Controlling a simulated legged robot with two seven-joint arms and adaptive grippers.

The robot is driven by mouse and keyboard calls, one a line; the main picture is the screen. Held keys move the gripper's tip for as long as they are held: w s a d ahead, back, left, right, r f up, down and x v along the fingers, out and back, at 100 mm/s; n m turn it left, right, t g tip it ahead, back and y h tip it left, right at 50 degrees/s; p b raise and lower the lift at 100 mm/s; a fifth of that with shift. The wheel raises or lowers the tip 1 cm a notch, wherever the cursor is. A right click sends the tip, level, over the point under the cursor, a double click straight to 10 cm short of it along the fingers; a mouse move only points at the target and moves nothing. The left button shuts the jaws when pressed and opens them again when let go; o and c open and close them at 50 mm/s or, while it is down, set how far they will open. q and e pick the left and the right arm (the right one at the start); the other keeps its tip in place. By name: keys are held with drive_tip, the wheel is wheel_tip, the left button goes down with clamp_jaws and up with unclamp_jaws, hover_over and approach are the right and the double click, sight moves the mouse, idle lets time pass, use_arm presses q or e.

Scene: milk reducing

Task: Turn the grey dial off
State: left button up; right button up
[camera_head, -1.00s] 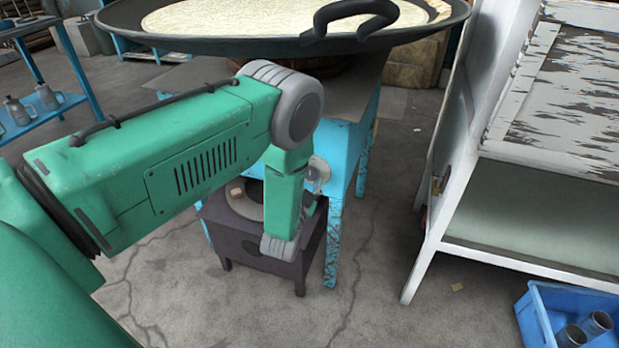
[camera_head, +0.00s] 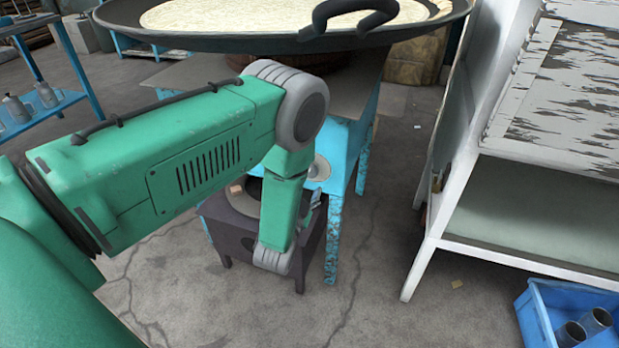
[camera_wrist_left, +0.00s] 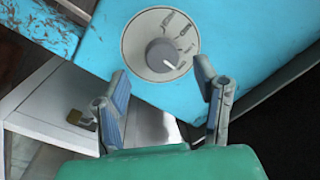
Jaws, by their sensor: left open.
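The grey dial (camera_wrist_left: 161,55) is a grey knob on a round, pale marked plate (camera_wrist_left: 148,28), fixed to a blue panel (camera_wrist_left: 240,40). In the head view the pale plate (camera_head: 321,169) shows on the front of the blue stand, just beyond my left wrist. My left gripper (camera_wrist_left: 164,74) is open, with its blue-padded fingers on either side below the plate. The knob lies between and slightly beyond the fingertips, with nothing held. In the head view a bit of this gripper (camera_head: 316,197) shows beside my green wrist. My right gripper is not in view.
A wide black pan (camera_head: 220,43) of pale milk sits on the blue stand (camera_head: 333,235). A dark burner box (camera_head: 238,240) stands below. A white metal rack (camera_head: 428,255) and blue crate (camera_head: 540,318) are at right.

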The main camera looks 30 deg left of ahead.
use_arm(q)
drive_tip(key=v, duration=0.8)
drive_tip(key=shift+s, duration=0.15)
drive_tip(key=shift+d+f, duration=0.1)
drive_tip(key=shift+f, duration=0.1)
